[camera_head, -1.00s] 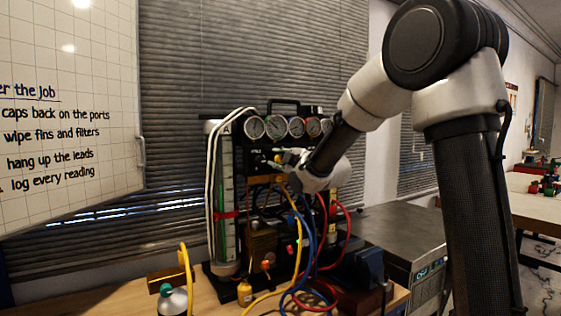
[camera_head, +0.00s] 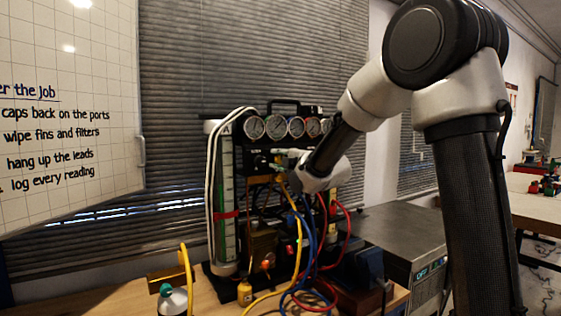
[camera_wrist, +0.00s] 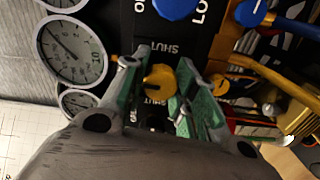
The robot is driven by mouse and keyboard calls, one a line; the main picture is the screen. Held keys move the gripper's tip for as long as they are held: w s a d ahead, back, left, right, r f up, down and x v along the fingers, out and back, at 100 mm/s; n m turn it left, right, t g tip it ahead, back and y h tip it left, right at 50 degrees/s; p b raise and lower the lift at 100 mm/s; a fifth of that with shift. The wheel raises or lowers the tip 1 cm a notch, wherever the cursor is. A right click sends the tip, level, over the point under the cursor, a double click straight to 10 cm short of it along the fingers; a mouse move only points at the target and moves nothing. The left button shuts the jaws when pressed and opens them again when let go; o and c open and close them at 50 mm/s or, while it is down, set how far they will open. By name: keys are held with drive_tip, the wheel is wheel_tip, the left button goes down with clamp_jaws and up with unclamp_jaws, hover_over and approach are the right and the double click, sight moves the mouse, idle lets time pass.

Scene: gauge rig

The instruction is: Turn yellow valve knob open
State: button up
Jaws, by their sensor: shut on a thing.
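The yellow valve knob (camera_wrist: 158,82) sits on the black panel of the gauge rig, beside "SHUT" markings, in the wrist view. My gripper (camera_wrist: 160,72) has its green-padded fingers on either side of this knob and is shut on it. Part of the knob and its stem are hidden by the fingers. In the head view my gripper (camera_head: 281,161) is at the panel below the row of gauges, and the yellow knob cannot be made out clearly there.
Blue knobs (camera_wrist: 176,7) are close by on the panel. Round gauges (camera_wrist: 75,48) stand to the left in the wrist view. Yellow, blue and red hoses (camera_head: 305,255) hang below my gripper. A white-hosed cylinder (camera_head: 224,190) stands left of the panel.

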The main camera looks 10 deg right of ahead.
drive_tip(key=shift+f, duration=0.1)
drive_tip(key=o, duration=1.1)
drive_tip(key=shift+c, duration=0.2)
drive_tip(key=shift+s, duration=0.1)
drive_tip(key=v, duration=1.2)
